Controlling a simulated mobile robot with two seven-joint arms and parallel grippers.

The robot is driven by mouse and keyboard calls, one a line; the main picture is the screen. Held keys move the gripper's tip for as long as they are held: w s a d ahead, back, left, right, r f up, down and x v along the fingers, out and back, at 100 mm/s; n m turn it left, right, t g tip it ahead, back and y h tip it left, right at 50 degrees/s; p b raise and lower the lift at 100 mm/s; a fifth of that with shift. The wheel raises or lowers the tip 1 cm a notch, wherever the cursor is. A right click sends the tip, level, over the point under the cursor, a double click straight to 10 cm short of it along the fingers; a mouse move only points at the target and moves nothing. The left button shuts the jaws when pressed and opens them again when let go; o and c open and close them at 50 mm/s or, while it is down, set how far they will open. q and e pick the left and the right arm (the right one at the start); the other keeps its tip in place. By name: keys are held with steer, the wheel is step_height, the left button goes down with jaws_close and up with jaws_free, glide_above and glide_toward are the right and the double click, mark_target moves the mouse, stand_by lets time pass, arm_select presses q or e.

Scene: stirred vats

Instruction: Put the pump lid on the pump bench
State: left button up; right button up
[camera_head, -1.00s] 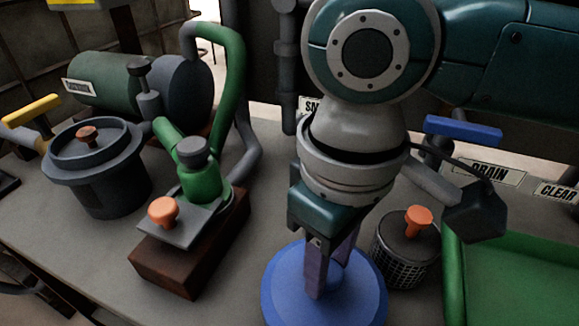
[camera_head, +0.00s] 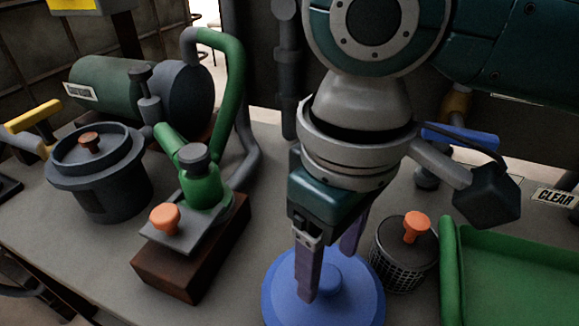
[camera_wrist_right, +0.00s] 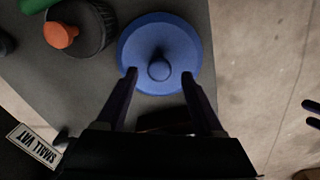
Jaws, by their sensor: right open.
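The pump lid appears to be the blue round disc with a knob (camera_head: 280,290), at the bottom middle of the head view. It also shows in the wrist view (camera_wrist_right: 140,40). It looks flat on the grey pump bench (camera_head: 120,255), close to the bench edge. My right gripper (camera_head: 328,276) is open above it, with one finger on each side of the knob and gaps beside the knob in the wrist view (camera_wrist_right: 159,77). Two dark prongs at the wrist view's right edge may be my left gripper (camera_wrist_right: 312,113); its state is unclear.
A mesh strainer with an orange knob (camera_head: 405,265) stands just right of the lid, beside a green tray (camera_head: 450,275). A brown block (camera_head: 175,270) with a green fitting and a grey pot (camera_head: 105,200) stand left. Bare bench lies between block and lid.

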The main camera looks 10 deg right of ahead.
step_height(320, 180, up, 10)
steer(key=p, duration=0.3)
steer(key=s+a+f+t+y, duration=0.2)
steer(key=s+a+f+y, duration=0.2)
steer(key=s+a, duration=0.1)
steer(key=s+d+f+m+h, duration=0.2)
steer(key=s+d, duration=0.1)
steer(key=d, duration=0.4)
steer(key=s+d+f+m+t+h, duration=0.1)
steer(key=s+d+f+m, duration=0.1)
steer(key=s+d, duration=0.2)
steer(key=d, duration=0.3)
steer(key=shift+d+m+t+h, duration=0.2)
steer(key=shift+m+t+h, duration=0.1)
steer(key=shift+h, duration=0.1)
